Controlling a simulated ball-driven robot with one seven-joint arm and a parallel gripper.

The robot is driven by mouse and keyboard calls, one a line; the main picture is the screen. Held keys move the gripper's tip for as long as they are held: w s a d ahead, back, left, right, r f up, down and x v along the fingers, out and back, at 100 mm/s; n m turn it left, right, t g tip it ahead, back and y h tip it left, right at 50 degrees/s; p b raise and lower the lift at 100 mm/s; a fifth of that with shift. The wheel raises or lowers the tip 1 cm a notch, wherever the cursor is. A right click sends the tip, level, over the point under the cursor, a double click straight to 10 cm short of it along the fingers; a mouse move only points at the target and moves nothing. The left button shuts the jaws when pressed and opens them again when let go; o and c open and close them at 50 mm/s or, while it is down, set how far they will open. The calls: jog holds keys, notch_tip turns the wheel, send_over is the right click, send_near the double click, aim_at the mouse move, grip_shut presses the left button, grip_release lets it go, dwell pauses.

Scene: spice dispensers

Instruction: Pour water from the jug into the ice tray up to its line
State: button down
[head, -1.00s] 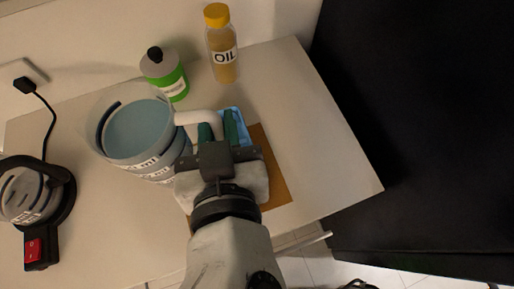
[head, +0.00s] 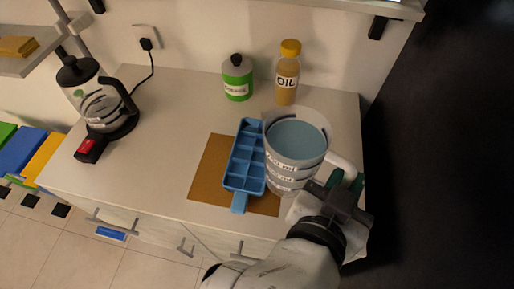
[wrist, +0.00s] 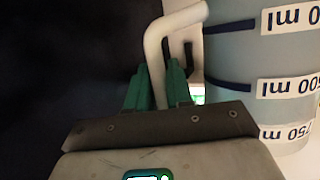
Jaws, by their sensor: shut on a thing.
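The jug (head: 297,143) is clear with printed volume labels and holds bluish water. It looks upright, just right of the ice tray in the head view. The blue ice tray (head: 239,184) lies on a brown mat (head: 207,172), its handle toward the front edge. Its compartments look empty of visible water, though I cannot be sure. My gripper (head: 347,188) is shut on the jug's white handle (head: 343,163), on the jug's right side. In the wrist view, the green fingers (wrist: 158,88) close around the handle, with the jug's labelled wall at right.
A green bottle (head: 237,80) and an oil bottle (head: 287,75) stand behind the tray and jug. A kettle (head: 97,105) stands at the counter's left, its cord running to a wall socket. The counter (head: 150,150) between kettle and mat is clear. A dark panel (head: 450,150) is at right.

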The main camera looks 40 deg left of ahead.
jog(key=w+f+n+g+y+p, duration=0.1)
jog(key=w+f+n+y+p, duration=0.1)
jog(key=w+f+p, duration=0.3)
jog(key=w+f+n+y+p, duration=0.2)
jog(key=w+f+y+p, duration=0.1)
jog(key=w, duration=0.7)
jog(key=shift+w+f+n+g+y+p, duration=0.15)
jog(key=shift+f+n+g+y+p, duration=0.2)
jog(key=shift+f+p, duration=0.6)
jog(key=shift+a+r, duration=0.1)
jog(key=shift+r, duration=0.1)
jog(key=shift+s+a+r+n+h+b, duration=0.2)
jog(key=shift+a+r+n, duration=0.15)
jog(key=shift+r, duration=0.25)
jog(key=shift+s+a+r+n+h+b, duration=0.1)
jog(key=shift+s+a+r+n+h, duration=0.15)
jog(key=shift+r+n, duration=0.3)
jog(key=shift+s+a+r+n+h+b, duration=0.2)
jog(key=shift+a+r+n, duration=0.15)
jog(key=shift+r, duration=0.25)
jog(key=shift+a+r, duration=0.1)
jog(key=shift+r, duration=0.1)
jog(key=shift+s+a+r+n+t+b, duration=0.4)
jog(key=shift+a+r+n+t+b, duration=0.1)
jog(key=shift+a+n+t, duration=0.15)
jog(key=shift+s+a+r+n+h, duration=0.2)
jog(key=shift+s+a+n+h, duration=0.05)
jog(key=shift+a+n+h, duration=0.1)
